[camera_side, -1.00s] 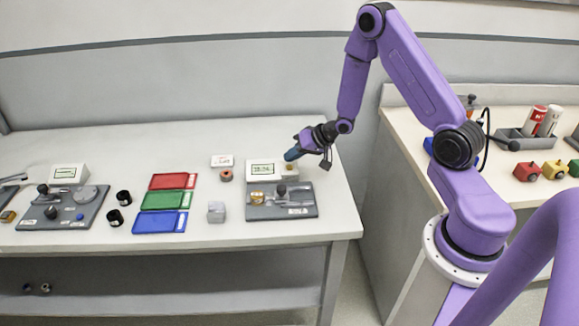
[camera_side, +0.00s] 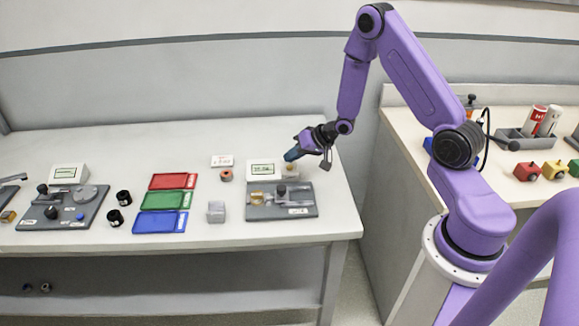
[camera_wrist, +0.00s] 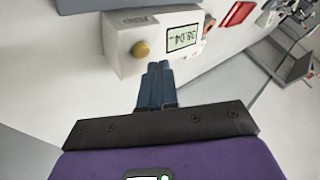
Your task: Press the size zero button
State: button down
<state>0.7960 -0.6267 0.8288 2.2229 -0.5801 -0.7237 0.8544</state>
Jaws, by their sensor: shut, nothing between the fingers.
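A white gauge box (camera_side: 262,169) stands at the back of the grey measuring fixture (camera_side: 281,209). In the wrist view the box (camera_wrist: 125,40) has a lit display (camera_wrist: 182,39) with digits and a round yellow button (camera_wrist: 142,48) beside it. I take this as the size zero button, though its label is not readable. My gripper (camera_side: 291,155) is shut and empty, tilted downward above the button end of the box. In the wrist view its blue fingertips (camera_wrist: 158,67) are together, just below and right of the button. Whether they touch the box cannot be told.
A small orange-brown ring (camera_side: 226,175) and a white label card (camera_side: 222,161) lie left of the box. Red (camera_side: 173,181), green (camera_side: 165,200) and blue (camera_side: 160,221) trays are further left. A second fixture (camera_side: 62,207) stands at far left. The table's right edge is close.

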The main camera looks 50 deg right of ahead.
jog(key=shift+f, duration=0.35)
jog(key=shift+f, duration=0.5)
dwell(1.0)
jog(key=shift+r, duration=0.95)
jog(key=shift+r, duration=2.5)
